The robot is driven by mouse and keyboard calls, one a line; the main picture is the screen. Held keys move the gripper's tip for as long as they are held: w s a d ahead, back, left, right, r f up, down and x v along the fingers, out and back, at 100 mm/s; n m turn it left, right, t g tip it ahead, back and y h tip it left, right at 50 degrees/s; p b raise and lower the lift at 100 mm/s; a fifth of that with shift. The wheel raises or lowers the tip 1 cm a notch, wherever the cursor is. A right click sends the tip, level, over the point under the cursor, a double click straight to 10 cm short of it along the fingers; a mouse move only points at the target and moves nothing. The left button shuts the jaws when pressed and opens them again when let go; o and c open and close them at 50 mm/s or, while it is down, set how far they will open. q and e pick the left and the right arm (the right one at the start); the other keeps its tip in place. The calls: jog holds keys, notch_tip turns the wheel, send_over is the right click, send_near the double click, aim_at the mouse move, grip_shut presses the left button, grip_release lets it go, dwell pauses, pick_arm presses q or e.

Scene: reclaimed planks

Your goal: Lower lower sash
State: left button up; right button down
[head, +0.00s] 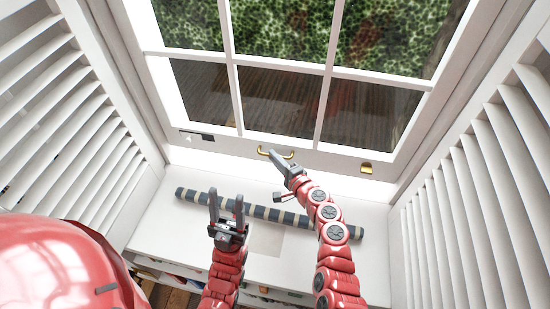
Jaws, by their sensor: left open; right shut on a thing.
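The lower sash (225,144) is a white framed window part with several panes, seen from above in the head view. A small brass handle (265,152) is fixed on its bottom rail. My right gripper (275,158) is shut on the brass handle, and its fingers hide part of it. My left gripper (227,208) is open and empty, fingers pointing toward the window, above the sill area and apart from the sash. How far the sash's bottom edge stands above the sill is hard to tell from this angle.
A dark and beige striped roll (260,212) lies across the white sill (160,235), partly behind both arms. White louvred shutters stand on the left (65,110) and right (480,200). A brass catch (366,168) and a dark piece (197,135) sit on the bottom rail.

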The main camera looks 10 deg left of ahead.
jog(key=shift+s+f, duration=0.1)
dwell(0.3)
notch_tip(320, 180, down, 7)
jog(key=b, duration=0.7)
jog(key=shift+f+b, duration=0.2)
jog(key=shift+b, duration=0.15)
jog(key=shift+f+b, duration=0.35)
jog(key=shift+b, duration=0.2)
jog(key=shift+s, duration=0.1)
jog(key=c, duration=1)
grip_release()
jog(key=shift+o, duration=0.4)
jog(key=shift+r, duration=0.1)
jog(key=shift+d, duration=0.1)
